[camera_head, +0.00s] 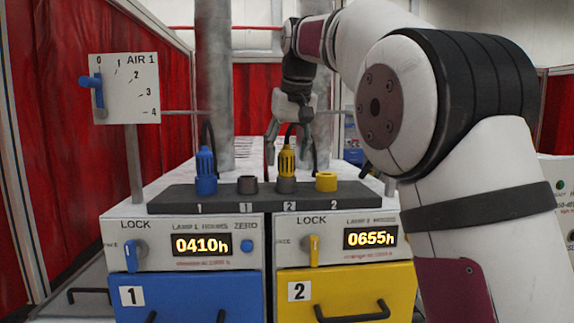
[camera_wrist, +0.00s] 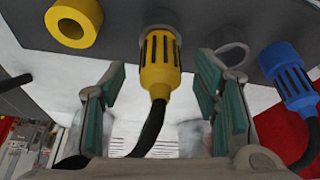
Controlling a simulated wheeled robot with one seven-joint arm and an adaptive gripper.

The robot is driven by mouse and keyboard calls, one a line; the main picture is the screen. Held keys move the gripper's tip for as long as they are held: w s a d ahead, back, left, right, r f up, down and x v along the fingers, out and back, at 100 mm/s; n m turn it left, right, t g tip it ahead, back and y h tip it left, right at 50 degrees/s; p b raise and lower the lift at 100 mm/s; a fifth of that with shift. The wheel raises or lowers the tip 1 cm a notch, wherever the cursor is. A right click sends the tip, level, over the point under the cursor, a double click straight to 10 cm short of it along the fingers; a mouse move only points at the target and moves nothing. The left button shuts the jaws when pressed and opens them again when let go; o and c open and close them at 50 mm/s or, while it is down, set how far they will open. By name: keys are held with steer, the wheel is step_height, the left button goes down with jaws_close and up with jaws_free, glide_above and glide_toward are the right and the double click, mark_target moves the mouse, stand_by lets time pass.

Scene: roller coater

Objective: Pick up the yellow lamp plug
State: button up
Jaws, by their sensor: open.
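The yellow lamp plug (camera_head: 287,161) stands upright in a holder on the dark strip (camera_head: 225,198), above a label 2. A black cable rises from it. My gripper (camera_head: 290,138) is above and around the plug's upper part, pointing down. In the wrist view the yellow plug (camera_wrist: 160,62) lies between the two green-padded fingers of my gripper (camera_wrist: 160,80), with a gap on both sides. The fingers are open and hold nothing. The plug's lower end is hidden in its holder.
A blue plug (camera_head: 206,172) with a cable and a grey ring socket (camera_head: 247,185) stand to the left. A yellow ring socket (camera_head: 326,182) stands close on the right. Lock panels and blue (camera_head: 190,292) and yellow (camera_head: 345,285) drawers are below. An AIR 1 dial (camera_head: 125,89) stands at left.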

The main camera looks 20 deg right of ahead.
steer(key=shift+x, duration=0.85)
steer(key=c, duration=1.3)
steer(key=shift+w+r, duration=0.1)
steer(key=shift+r, duration=0.05)
